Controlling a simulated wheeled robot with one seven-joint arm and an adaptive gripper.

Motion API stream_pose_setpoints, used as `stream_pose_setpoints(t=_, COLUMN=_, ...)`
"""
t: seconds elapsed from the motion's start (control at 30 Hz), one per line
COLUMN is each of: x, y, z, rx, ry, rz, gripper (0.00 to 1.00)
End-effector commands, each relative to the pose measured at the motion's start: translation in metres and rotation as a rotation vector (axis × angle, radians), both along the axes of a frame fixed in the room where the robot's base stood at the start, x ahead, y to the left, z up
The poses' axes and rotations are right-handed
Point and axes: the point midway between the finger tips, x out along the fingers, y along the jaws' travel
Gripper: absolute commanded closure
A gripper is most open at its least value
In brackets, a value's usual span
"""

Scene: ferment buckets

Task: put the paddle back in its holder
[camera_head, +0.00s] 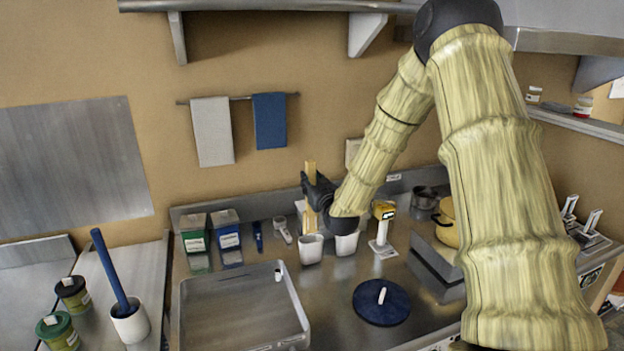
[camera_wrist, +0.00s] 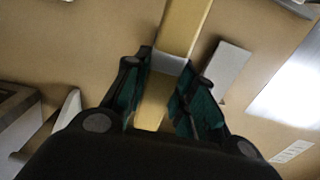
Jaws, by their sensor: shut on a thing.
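A flat, pale wooden paddle (camera_head: 310,171) stands upright in my gripper (camera_head: 313,190), near the back wall. My gripper is shut on it; the wrist view shows the paddle (camera_wrist: 185,28) between the two teal-padded fingers (camera_wrist: 168,80). The paddle's lower part shows below the gripper and meets the rim of a white cup (camera_head: 311,250) on the counter. I cannot tell whether its lower end is inside, above or behind this cup. A second white cup (camera_head: 346,244) stands just to the right, partly under my wrist. Which cup is the holder is not clear.
A yellow-topped device (camera_head: 383,230) stands right of the cups, with a dark blue round lid (camera_head: 381,302) in front. A large metal tray (camera_head: 243,312) lies at front left. A blue-handled tool leans in a white crock (camera_head: 130,324) farther left. Green and blue boxes (camera_head: 227,236) stand behind the tray.

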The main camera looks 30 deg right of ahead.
Motion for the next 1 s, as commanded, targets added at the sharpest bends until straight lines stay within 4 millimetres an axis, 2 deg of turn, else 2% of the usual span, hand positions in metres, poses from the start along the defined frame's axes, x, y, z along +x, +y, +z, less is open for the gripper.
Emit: stream_pose_setpoints(t=1.0, x=0.0, y=0.0, z=-0.072, rx=0.0, ry=-0.002, rz=-0.001, gripper=0.98)
